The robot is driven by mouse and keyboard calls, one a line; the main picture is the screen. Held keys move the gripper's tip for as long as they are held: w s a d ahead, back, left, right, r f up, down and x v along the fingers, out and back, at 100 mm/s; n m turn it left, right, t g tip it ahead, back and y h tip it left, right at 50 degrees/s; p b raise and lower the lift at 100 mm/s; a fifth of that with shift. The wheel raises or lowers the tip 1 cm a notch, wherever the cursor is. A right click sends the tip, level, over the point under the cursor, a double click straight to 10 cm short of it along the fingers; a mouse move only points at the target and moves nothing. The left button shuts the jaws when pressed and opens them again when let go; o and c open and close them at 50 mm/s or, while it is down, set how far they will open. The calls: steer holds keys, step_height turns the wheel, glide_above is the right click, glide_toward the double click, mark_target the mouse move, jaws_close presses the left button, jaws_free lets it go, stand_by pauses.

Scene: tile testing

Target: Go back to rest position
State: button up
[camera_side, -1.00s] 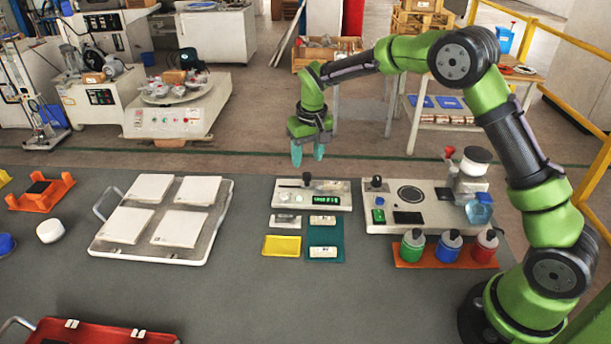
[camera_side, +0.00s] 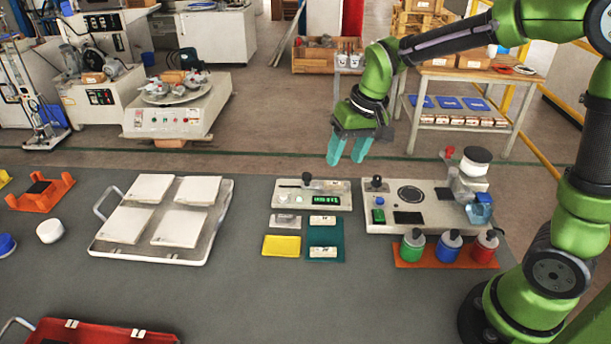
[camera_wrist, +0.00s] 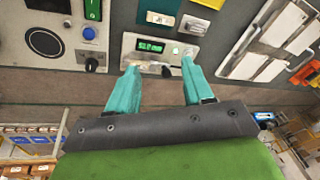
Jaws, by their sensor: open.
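My gripper (camera_side: 348,150) is in the air above the far edge of the grey table, in the side view. Its two teal fingers are apart with nothing between them. In the wrist view my gripper (camera_wrist: 160,75) also shows open and empty. Below it on the table is a small metering device with a lit green display (camera_side: 325,199), which also shows in the wrist view (camera_wrist: 150,46). My gripper does not touch it.
A white tray (camera_side: 105,249) with several pale tiles lies left of the meter. A larger machine (camera_side: 440,190) stands right, with green, blue and red bottles (camera_side: 449,248) on an orange holder in front. A yellow pad (camera_side: 281,245) lies near. The air around my gripper is clear.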

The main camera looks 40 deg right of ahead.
steer(key=s+r+t, duration=0.2)
steer(key=s+r, duration=0.1)
steer(key=s, duration=0.5)
steer(key=s+a+r+t+y, duration=0.1)
steer(key=s+r, duration=0.3)
steer(key=s, duration=0.4)
steer(key=shift+t, duration=0.7)
